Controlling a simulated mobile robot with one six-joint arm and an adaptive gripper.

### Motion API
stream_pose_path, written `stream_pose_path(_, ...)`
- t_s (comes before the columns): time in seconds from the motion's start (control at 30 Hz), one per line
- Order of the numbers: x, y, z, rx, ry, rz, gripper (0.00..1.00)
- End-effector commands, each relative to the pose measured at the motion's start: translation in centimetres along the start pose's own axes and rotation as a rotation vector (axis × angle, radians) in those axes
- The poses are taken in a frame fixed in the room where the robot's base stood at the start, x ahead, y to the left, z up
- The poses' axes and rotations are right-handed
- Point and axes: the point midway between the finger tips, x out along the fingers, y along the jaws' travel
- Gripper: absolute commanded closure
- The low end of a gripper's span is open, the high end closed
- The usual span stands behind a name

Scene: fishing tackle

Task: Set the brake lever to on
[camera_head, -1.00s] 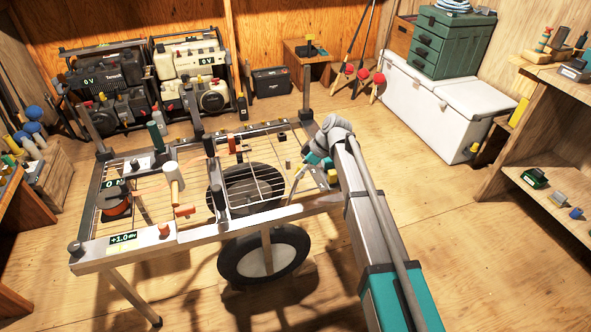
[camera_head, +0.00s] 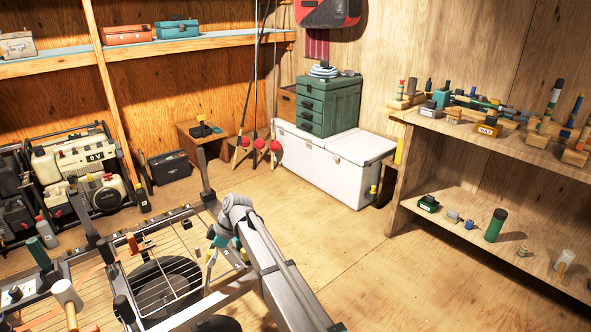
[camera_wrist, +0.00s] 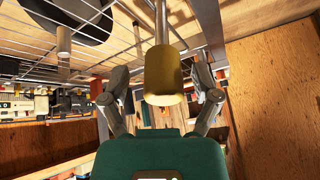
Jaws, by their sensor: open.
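A yellow cylindrical grip on a metal rod (camera_wrist: 164,82), which looks like the brake lever, sits at the centre of the wrist view. The two fingers of my gripper (camera_wrist: 160,100) are spread on either side of it, with visible gaps. I cannot tell the depth between grip and fingers, nor the lever's setting; no on mark is legible. In the head view my arm's end is beside the right side of the wire-topped cart (camera_head: 190,318), and my fingers are largely hidden.
The cart's wire grid and a dark wheel (camera_head: 165,285) are close to my arm. A white chest (camera_head: 335,165) with a green drawer box (camera_head: 328,106) stands behind. Wooden shelves (camera_head: 480,215) stand at right. The floor between is clear.

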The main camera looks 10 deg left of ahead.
Motion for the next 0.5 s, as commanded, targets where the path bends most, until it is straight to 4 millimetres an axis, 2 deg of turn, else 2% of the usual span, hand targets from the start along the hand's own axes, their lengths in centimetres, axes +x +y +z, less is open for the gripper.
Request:
stream_pose_path(0.17, -0.3, -0.2, 0.7, 0.020, -0.005, 0.005, 0.20)
stream_pose_path(0.27, -1.0, -0.5, 2.1, 0.062, -0.015, 0.017, 0.20)
stream_pose_path(0.37, -2.1, -1.0, 4.4, 0.132, -0.030, 0.037, 0.20)
stream_pose_path(0.5, -4.4, -2.2, 9.1, 0.279, -0.060, 0.080, 0.20)
